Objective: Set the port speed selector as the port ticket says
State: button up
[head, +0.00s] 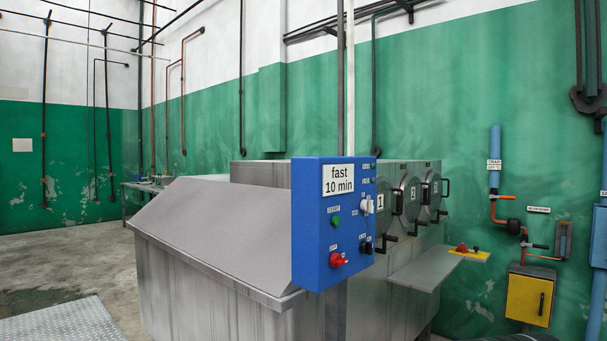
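A blue control box (310,265) stands at the front corner of the steel machine in the head view. A white ticket (338,180) on its face reads "fast 10 min"; I cannot tell whether it is the port ticket. A white selector knob (367,206) sits at the right of the face, with a black knob (367,247) below it. A green button (336,221) and a red knob (338,260) are at the left. The small labels and the knobs' settings are too small to read. My gripper is not in view.
The steel machine (210,275) has a sloped front and several round numbered doors (411,200) with handles sticking out to the right. A metal shelf (425,270) juts out below them. Blue and orange pipes (495,155) and a yellow box (529,298) are on the right wall. Floor at left (60,270) is open.

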aim_at(365, 248)
jog(key=z, duration=0.5)
jog(key=i+j+z, duration=0.25)
jog(key=j+z, duration=0.3)
jog(key=i+j+z, duration=0.1)
jog(key=j+z, duration=0.15)
jog(key=j, duration=0.2)
jog(key=i+j+z, duration=0.1)
jog(key=j, duration=0.45)
jog(key=j+z, duration=0.1)
jog(key=j, duration=0.45)
